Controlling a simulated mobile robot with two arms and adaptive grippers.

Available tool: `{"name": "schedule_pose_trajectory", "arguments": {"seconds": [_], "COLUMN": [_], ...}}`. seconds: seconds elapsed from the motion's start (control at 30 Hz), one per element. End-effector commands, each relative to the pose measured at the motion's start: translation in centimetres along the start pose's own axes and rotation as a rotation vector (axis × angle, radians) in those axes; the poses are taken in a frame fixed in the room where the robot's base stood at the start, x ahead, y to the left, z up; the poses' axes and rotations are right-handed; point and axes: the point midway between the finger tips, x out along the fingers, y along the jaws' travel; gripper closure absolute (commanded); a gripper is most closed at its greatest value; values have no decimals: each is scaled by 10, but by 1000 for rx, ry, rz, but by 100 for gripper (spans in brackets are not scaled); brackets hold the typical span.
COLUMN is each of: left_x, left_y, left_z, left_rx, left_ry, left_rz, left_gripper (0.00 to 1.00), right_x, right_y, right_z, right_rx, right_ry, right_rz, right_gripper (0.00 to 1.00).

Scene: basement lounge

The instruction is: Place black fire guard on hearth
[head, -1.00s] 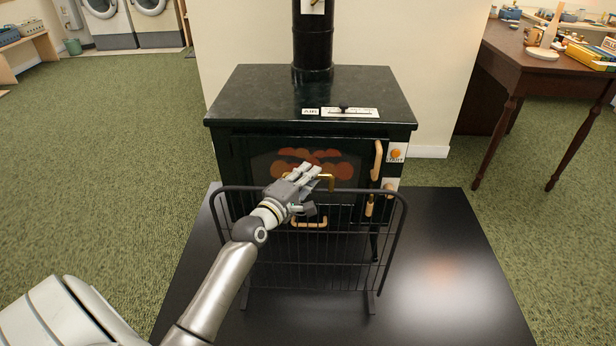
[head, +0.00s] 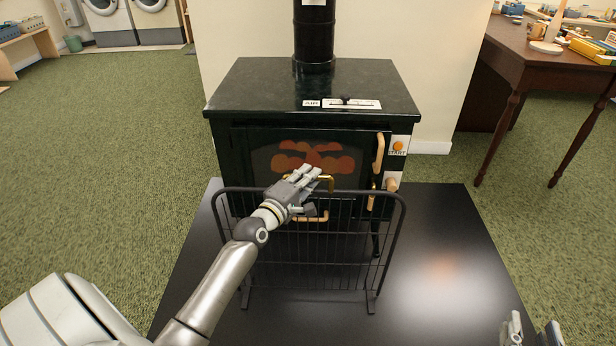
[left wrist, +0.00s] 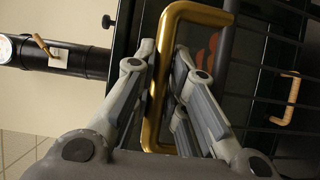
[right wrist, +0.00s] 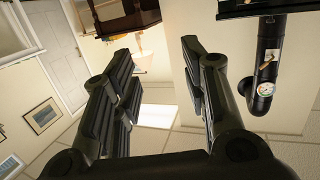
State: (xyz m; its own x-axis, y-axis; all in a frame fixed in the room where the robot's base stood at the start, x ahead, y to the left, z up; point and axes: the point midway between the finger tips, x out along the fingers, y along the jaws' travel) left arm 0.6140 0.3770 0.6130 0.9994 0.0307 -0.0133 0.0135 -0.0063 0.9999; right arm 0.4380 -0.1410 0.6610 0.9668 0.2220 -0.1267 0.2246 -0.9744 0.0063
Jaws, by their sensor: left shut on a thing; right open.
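The black fire guard (head: 345,245) stands upright in front of the stove, with its feet over the black hearth (head: 440,265). Whether the feet touch the hearth I cannot tell for sure. My left gripper (head: 314,178) is shut on the guard's brass handle (head: 330,181) at the top rail. In the left wrist view the brass handle (left wrist: 160,85) runs between the fingers. My right gripper (head: 532,332) is at the bottom right corner of the head view, open and empty; the right wrist view shows its fingers (right wrist: 158,85) spread apart.
The dark green stove (head: 310,100) stands at the back of the hearth, with wooden handles and a start button on its front. A wooden table (head: 535,75) with several items is at the right. Green carpet (head: 110,160) lies clear at the left.

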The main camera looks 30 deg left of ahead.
Motion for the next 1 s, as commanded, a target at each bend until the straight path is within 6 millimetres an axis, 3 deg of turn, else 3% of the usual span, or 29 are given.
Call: {"name": "schedule_pose_trajectory", "arguments": {"seconds": [0.23, 0.27, 0.4, 0.8, 1.0], "left_x": [1, 0, 0, -1, -28], "left_y": [4, -1, -1, 0, 0], "left_z": [-1, 0, 0, 0, 0], "left_rx": [1, 0, 0, 0, 1], "left_ry": [2, 0, 0, 0, -1], "left_rz": [11, 0, 0, -1, -4], "left_gripper": [100, 83, 66, 66, 66], "right_x": [0, 0, 0, 0, -6], "right_y": [0, 0, 0, 0, 3], "right_z": [-2, -3, -3, -1, 24], "right_rx": [0, 0, 0, 0, -1], "right_ry": [13, 15, 15, 1, -138], "right_rz": [0, 0, 0, 0, 7], "right_gripper": [59, 59, 59, 59, 59]}}
